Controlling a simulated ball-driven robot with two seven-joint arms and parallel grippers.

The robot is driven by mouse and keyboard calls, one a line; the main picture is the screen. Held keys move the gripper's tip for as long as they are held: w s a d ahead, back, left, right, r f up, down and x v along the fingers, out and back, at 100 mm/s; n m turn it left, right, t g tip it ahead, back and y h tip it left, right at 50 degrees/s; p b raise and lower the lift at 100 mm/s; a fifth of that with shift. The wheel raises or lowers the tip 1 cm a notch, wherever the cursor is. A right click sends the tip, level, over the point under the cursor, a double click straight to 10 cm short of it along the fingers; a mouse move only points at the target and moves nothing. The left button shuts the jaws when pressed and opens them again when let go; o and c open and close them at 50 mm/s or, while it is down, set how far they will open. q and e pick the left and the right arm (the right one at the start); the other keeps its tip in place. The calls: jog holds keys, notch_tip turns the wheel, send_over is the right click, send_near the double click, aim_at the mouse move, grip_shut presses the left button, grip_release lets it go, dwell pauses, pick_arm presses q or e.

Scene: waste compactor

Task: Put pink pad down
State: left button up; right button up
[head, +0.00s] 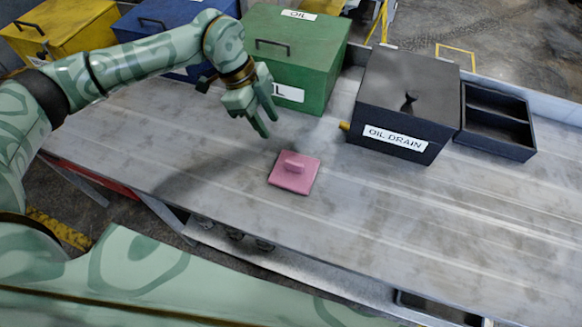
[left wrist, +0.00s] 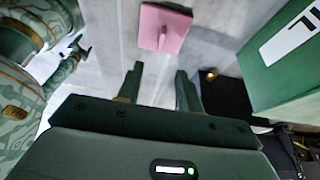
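The pink pad (head: 295,173) lies flat on the grey metal table (head: 420,215), its small raised handle facing up. My left gripper (head: 267,117) is above the table, up and to the left of the pad in the head view, apart from it. Its two fingers are spread with nothing between them. In the left wrist view the pink pad (left wrist: 164,28) shows beyond the open fingertips (left wrist: 160,82). My right gripper is not seen in either view.
A green oil box (head: 300,50) stands behind my left gripper. A dark oil drain box (head: 408,90) and a black open tray (head: 497,120) stand at the back right. Blue (head: 170,15) and yellow (head: 65,28) boxes are at the back left. The table right of the pad is clear.

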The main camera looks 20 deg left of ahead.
pick_arm(q)
jog(key=b, duration=0.1)
send_over(293, 162)
jog(key=a, duration=0.3)
jog(key=f, duration=0.8)
jog(key=shift+s+d+f, duration=0.2)
jog(key=shift+s+f, duration=0.1)
jog(key=shift+f, duration=0.1)
jog(key=shift+b+x, duration=0.3)
jog(key=shift+x, duration=0.55)
jog(key=b+x, duration=0.1)
jog(key=x, duration=0.3)
jog(key=shift+w+d, duration=0.1)
jog(key=shift+w, duration=0.1)
jog(key=shift+d+f, duration=0.1)
jog(key=shift+c, duration=0.3)
grip_shut()
